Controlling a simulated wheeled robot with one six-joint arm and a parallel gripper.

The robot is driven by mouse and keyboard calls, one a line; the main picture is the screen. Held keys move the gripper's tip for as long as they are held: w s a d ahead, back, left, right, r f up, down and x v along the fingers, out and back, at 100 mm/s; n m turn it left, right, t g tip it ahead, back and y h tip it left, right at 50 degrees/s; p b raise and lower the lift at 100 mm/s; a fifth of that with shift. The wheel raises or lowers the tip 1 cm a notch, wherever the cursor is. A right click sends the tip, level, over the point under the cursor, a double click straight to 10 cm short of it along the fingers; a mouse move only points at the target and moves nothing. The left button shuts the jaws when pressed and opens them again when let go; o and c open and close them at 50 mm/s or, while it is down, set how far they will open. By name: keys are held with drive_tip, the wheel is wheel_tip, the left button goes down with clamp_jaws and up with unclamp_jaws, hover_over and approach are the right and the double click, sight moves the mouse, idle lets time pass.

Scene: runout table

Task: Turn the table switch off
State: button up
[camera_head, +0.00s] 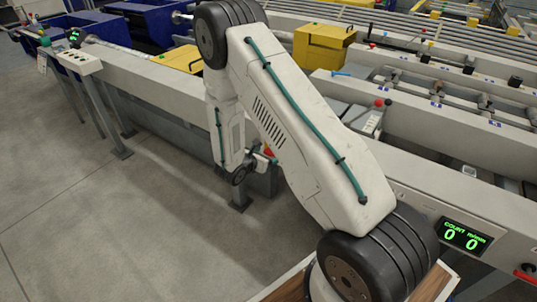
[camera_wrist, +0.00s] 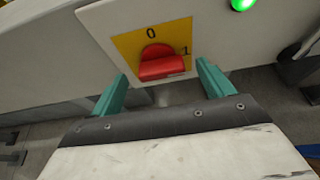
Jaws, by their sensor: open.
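The table switch is a red rotary knob (camera_wrist: 160,66) on a yellow plate (camera_wrist: 128,44) marked 0 at the top and 1 at the right. Its raised grip lies roughly crosswise, with its right end below the 1. A green lamp (camera_wrist: 242,4) is lit to the upper right of the plate. My gripper (camera_wrist: 161,70) is open, with one teal finger on each side of the knob in the wrist view. I cannot tell whether either finger touches it. In the head view my arm hides most of the gripper and the switch.
The long grey table side (camera_head: 160,78) runs behind my arm. A counter display (camera_head: 464,235) reads 0 and 0, with a red button (camera_head: 527,269) at the right edge. Yellow blocks (camera_head: 322,46) stand on the table. The floor (camera_head: 130,220) at left is clear.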

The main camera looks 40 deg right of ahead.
drive_tip(key=shift+x, duration=1)
drive_tip(key=c, duration=1)
